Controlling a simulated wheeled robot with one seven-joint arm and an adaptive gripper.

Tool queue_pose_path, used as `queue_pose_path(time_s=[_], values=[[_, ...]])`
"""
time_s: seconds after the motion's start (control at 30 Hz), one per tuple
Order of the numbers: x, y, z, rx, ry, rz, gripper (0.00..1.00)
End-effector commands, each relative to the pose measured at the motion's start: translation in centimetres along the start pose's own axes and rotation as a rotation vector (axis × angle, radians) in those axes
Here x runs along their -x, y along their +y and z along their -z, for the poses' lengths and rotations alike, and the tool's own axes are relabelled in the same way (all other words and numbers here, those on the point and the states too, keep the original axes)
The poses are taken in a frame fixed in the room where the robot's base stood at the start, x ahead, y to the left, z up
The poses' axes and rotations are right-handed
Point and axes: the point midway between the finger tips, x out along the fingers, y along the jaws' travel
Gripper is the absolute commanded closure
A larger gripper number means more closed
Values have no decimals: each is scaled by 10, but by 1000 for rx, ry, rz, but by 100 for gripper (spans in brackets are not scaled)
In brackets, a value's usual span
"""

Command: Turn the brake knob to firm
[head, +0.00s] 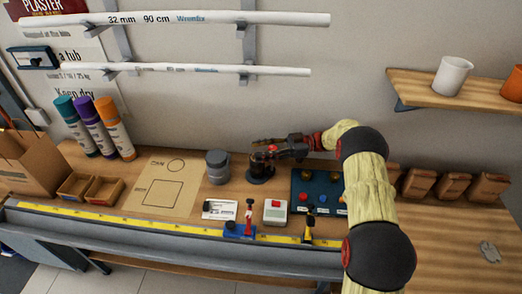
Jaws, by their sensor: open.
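My gripper (262,149) is open in the head view, reaching left across the back of the bench with its fingers pointing left. Just below it stands a dark, round knob-like device (260,175) on a wide black base, its top partly hidden by my gripper. I cannot tell whether they touch. To its right a dark blue panel (300,184) carries several small knobs or buttons, some red, some yellow, partly hidden by my arm. No lettering such as firm is readable on either, so I cannot tell which part is the brake knob or how it is set.
A grey lidded canister (217,166) stands close left of the device. In front are a white box with a red button (275,211), a red-and-blue tool (240,226), a white card (220,209) and a yellow tape strip (130,221).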

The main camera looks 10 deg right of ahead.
Motion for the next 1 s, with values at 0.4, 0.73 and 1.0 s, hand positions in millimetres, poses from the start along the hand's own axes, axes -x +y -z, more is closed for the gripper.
queue_pose_path(time_s=[0.4, 0.73, 1.0], values=[[0, 0, 31, 3, -2, 0, 59], [0, 0, 86, 2, 0, 0, 59], [0, 0, 100, -1, 1, 0, 59]])
